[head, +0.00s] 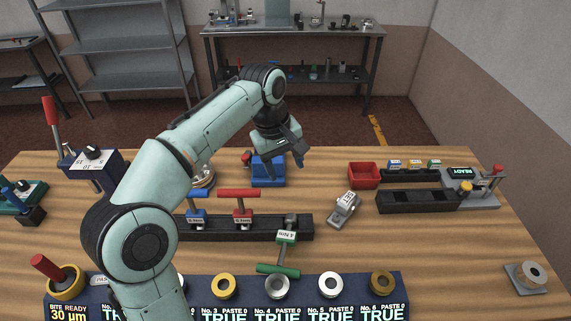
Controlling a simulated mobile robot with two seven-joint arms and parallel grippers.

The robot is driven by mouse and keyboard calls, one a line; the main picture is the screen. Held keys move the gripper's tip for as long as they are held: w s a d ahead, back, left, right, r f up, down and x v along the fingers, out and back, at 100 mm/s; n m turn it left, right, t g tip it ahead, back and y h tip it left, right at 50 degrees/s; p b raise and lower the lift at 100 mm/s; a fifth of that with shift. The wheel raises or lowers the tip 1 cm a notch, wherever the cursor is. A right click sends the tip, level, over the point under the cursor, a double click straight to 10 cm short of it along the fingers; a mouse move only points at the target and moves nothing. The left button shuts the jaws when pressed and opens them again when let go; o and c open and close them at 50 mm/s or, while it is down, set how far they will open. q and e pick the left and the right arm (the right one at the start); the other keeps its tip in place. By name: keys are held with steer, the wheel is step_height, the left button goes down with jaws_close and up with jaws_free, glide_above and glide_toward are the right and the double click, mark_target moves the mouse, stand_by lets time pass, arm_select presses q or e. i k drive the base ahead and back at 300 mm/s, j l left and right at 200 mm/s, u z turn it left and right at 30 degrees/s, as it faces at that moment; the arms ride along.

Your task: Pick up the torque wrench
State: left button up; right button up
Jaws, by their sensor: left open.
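A tool with a green T-handle and a white label that seems to read "4 Nm" (286,238) looks like the torque wrench. It is at the right end of a long black rack (252,232), its handle towards me. My left gripper (284,168) is open and empty, behind the rack, beside and partly in front of a blue block (268,164). It is apart from the wrench. Whether it touches the block I cannot tell. My right gripper is not in view.
A red T-handled tool (239,204) and a blue one (197,205) stand in the rack. A grey device (343,208) lies right of it. A red bin (364,175) stands farther right. A dark blue panel with rings (305,293) runs along the front. The right front table is mostly clear.

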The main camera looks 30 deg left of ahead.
mark_target(287, 238)
steer(key=k, duration=1.5)
